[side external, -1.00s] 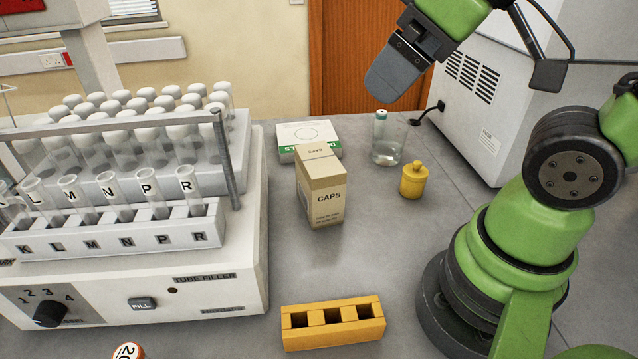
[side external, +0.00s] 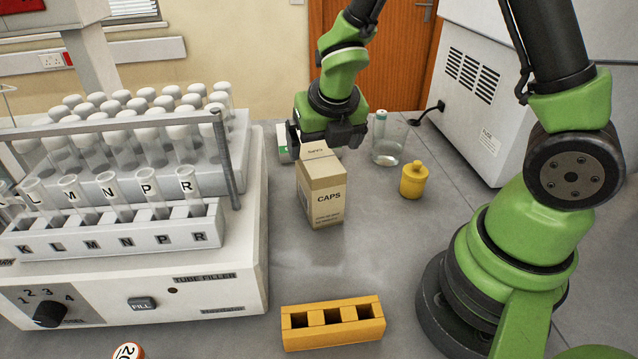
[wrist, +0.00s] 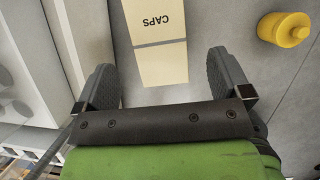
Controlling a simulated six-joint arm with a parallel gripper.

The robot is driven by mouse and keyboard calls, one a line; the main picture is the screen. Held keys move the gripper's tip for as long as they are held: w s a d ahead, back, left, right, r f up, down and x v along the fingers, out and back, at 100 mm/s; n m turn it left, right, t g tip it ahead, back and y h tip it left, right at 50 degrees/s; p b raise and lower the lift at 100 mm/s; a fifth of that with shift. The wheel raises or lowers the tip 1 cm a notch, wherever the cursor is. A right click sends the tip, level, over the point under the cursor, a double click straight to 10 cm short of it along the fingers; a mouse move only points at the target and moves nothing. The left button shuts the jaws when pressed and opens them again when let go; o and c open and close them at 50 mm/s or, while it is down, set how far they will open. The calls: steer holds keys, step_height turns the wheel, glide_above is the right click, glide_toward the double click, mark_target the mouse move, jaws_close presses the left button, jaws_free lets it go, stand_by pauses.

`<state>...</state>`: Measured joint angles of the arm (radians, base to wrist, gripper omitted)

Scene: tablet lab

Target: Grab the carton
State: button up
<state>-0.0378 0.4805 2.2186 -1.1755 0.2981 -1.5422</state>
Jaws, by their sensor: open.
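The carton (side external: 324,196) is a tan box lettered CAPS, standing upright on the grey bench in the middle of the side view. My gripper (side external: 325,145) is over its top, pointing down, and hides part of the carton's far upper edge. In the wrist view the carton's top (wrist: 158,48) lies ahead, roughly centred between the fingers of my gripper (wrist: 170,82). The fingers are spread wide, with visible gaps to the carton on both sides. I cannot tell exactly how high the fingertips are beside it.
A white box (side external: 284,146) is partly hidden behind my gripper. The tube filler (side external: 200,282) is close on the left. A yellow block with square holes (side external: 333,335) lies in front, across clear bench.

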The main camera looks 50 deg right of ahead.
mark_target(320, 160)
steer(key=shift+x, duration=3.3)
steer(key=shift+a+f, duration=0.15)
steer(key=shift+f, duration=0.1)
steer(key=c, duration=1)
steer(key=shift+c, duration=0.2)
